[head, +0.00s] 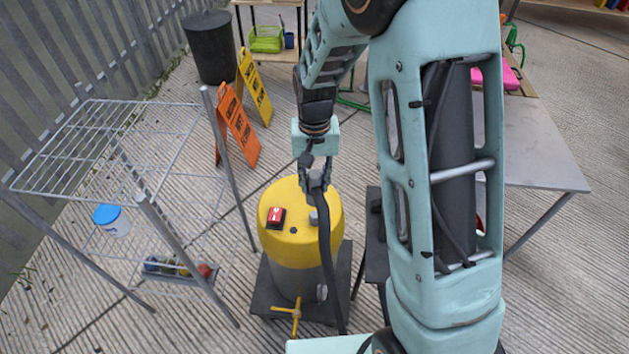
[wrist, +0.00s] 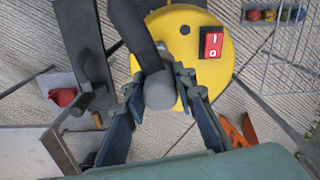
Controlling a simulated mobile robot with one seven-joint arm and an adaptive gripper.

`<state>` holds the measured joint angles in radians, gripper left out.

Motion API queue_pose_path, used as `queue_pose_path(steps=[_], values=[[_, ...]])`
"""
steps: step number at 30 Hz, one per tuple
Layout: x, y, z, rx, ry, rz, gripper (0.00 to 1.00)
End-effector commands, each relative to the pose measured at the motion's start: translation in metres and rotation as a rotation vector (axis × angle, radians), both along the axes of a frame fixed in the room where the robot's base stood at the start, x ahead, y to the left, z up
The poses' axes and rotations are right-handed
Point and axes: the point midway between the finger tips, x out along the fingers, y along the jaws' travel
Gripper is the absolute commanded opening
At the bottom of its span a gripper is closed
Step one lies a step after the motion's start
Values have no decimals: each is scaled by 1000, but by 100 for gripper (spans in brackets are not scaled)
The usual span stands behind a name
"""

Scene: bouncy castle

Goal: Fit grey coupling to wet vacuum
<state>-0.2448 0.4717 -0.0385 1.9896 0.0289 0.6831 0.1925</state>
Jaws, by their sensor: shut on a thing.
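The wet vacuum (head: 270,200) stands upright with a round yellow top, a grey body and a red switch; its yellow top also shows in the wrist view (wrist: 205,75). A small grey stub (head: 313,218) sits on the right of the top. My gripper (head: 316,184) is above the top's far right part, its fingers shut on the grey coupling (wrist: 160,91). The coupling is on the end of a black hose (head: 327,255), which hangs down the vacuum's right side. In the head view the coupling appears apart from the stub. The wrist view hides what lies beneath it.
A wire rack (head: 150,205) with a blue-lidded tub (head: 112,220) stands at left. Orange (head: 238,130) and yellow (head: 254,85) warning signs stand behind, near a black bin (head: 209,47). A grey table (head: 535,150) is at right.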

Motion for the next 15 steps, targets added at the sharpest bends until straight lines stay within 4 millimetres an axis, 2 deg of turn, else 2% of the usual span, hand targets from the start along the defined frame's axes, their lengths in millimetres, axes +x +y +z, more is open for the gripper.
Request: queue_pose_path(steps=[8,15], values=[[0,0,-12,0,1,0,4],[0,0,-30,0,0,0,4]])
